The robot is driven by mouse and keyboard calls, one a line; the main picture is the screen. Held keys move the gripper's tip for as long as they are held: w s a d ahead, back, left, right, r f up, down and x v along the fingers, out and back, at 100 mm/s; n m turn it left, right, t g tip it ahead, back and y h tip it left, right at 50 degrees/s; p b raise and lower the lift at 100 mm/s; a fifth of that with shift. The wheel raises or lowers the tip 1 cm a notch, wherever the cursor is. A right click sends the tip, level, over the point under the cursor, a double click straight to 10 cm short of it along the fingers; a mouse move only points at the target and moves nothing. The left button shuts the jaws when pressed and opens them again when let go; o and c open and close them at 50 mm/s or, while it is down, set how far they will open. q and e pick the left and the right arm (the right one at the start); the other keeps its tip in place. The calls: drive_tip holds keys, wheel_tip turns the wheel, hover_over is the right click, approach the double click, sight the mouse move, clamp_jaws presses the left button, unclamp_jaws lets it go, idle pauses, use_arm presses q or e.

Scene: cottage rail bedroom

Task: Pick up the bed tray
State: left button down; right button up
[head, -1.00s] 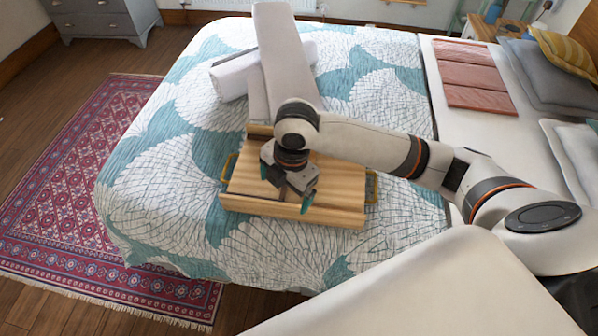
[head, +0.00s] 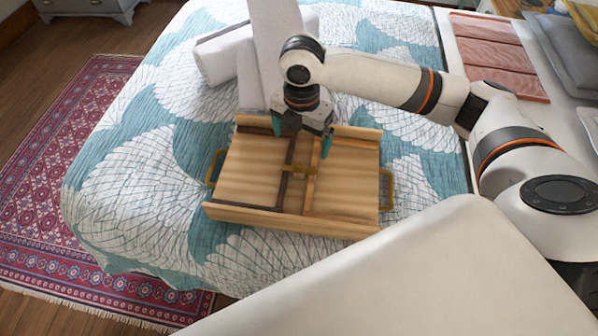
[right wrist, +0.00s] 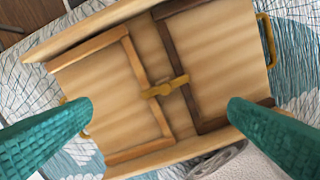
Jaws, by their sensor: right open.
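The wooden bed tray (head: 245,170) lies on the bed's patterned quilt, its underside-like face up with a dark and a light strip frame and a brass latch (head: 299,170) in the middle. Brass handles stand at its left end (head: 214,168) and right end (head: 386,189). My right gripper (head: 302,138) is open above the far middle part of the tray, with nothing between its teal fingers. In the right wrist view the tray (right wrist: 100,90) lies below and between the spread fingers (right wrist: 160,108), apart from them. My left gripper is not in view.
Folded pink cloth (head: 497,50) and grey pillows (head: 565,50) are at the right. A red patterned rug (head: 60,180) covers the floor at the left. Quilt around the tray's left and front is clear.

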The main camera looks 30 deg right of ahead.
hover_over(300, 166)
drive_tip(key=f, duration=0.7)
drive_tip(key=shift+s+b, duration=0.3)
drive_tip(key=shift+s, duration=0.05)
drive_tip(key=shift+w+f, duration=0.2)
drive_tip(key=shift+f, duration=1.25)
drive_tip(key=shift+w+f, duration=0.2)
drive_tip(key=shift+f, duration=1.25)
